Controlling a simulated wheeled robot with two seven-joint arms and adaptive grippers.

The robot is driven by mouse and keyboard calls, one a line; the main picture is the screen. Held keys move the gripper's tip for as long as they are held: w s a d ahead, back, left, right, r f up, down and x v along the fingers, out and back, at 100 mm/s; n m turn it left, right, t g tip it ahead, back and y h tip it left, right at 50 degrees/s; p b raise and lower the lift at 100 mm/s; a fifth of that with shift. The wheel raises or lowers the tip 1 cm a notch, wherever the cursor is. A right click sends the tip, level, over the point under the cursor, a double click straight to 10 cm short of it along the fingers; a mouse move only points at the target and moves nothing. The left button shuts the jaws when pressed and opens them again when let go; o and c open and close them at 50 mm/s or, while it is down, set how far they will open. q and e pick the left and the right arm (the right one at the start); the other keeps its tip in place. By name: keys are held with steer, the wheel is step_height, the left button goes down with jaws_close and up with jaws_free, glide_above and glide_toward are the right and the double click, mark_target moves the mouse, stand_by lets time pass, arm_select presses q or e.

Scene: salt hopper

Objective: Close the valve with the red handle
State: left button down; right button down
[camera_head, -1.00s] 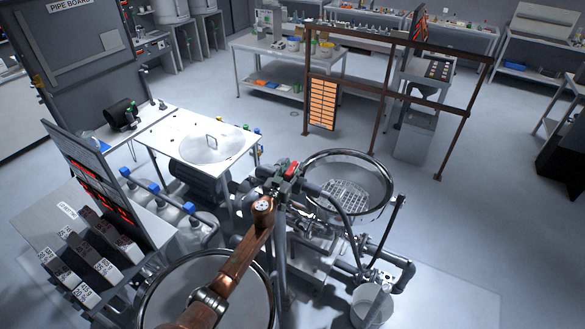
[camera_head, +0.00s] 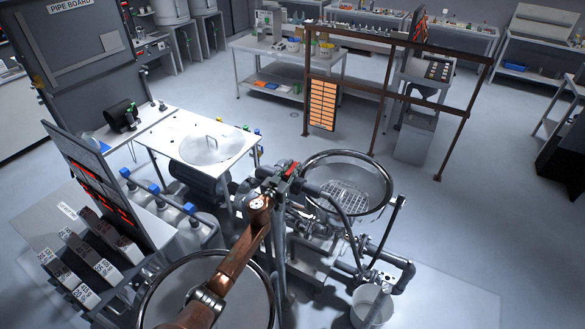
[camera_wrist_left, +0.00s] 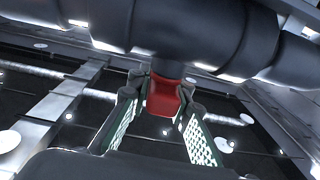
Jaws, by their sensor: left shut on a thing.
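The red valve handle (camera_head: 291,170) is a small red piece on the grey pipework, in the middle of the head view. In the wrist view the red handle (camera_wrist_left: 163,97) is between the two fingers, below a thick dark pipe. My left gripper (camera_head: 281,176) is at the handle; in the wrist view the gripper (camera_wrist_left: 163,90) is shut on it, one finger on each side. Part of the handle and the valve body is hidden by the gripper and pipe. My right gripper is not in view.
A round steel vessel (camera_head: 384,190) stands right of the valve, and a white bucket (camera_head: 368,308) is at the lower right. Pipes crowd the handle. A white table (camera_head: 165,140) with a round lid is at the left. Open floor lies to the right.

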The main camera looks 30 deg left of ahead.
arm_select(q)
steer(key=shift+m+h, duration=0.3)
steer(key=shift+h, duration=0.1)
steer(key=c, duration=1.8)
jaws_free()
steer(key=shift+o, duration=0.2)
steer(key=shift+s, duration=0.15)
steer(key=s, duration=1.1)
steer(key=shift+s+a, duration=0.35)
